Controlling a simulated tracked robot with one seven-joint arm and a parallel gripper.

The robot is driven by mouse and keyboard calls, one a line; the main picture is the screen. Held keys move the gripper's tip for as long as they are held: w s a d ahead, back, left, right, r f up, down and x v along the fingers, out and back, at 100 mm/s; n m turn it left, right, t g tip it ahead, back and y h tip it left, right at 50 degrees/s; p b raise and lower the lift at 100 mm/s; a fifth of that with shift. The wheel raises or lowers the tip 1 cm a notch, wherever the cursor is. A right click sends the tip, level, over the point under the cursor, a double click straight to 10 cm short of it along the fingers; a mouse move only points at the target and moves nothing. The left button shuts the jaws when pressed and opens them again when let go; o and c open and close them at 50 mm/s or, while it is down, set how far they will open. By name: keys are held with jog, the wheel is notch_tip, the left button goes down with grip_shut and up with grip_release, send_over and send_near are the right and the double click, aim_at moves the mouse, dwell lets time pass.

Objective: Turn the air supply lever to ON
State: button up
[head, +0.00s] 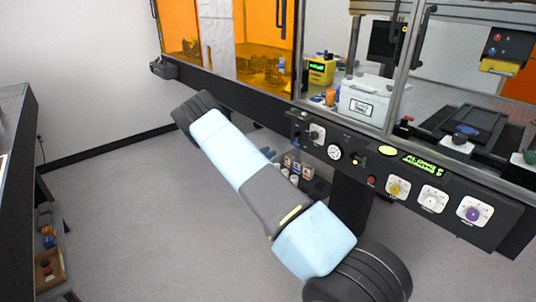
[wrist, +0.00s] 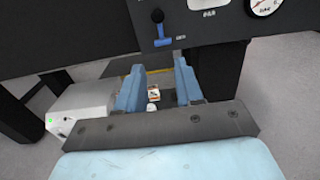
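In the wrist view a small lever (wrist: 160,30) with a black ball tip and a blue base is on the dark front panel (wrist: 190,38), near its lower left part. The ball end points up in the picture. I cannot read the label beside it. My gripper (wrist: 158,75) has two blue fingers, apart with nothing between them. They are below the lever in the picture and not touching it. In the head view the fingers (head: 268,153) show partly behind my arm, below the panel.
The panel also carries a pressure gauge (head: 334,152), a black knob on a white plate (head: 317,132), a red button (head: 371,181), a green display (head: 422,165) and three dials, one of them purple (head: 473,213). Several small canisters (head: 290,172) sit beneath. A grey box (wrist: 82,107) stands at left.

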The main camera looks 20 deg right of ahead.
jog(key=v, duration=1.3)
jog(key=shift+a, duration=0.4)
jog(key=shift+s, duration=0.15)
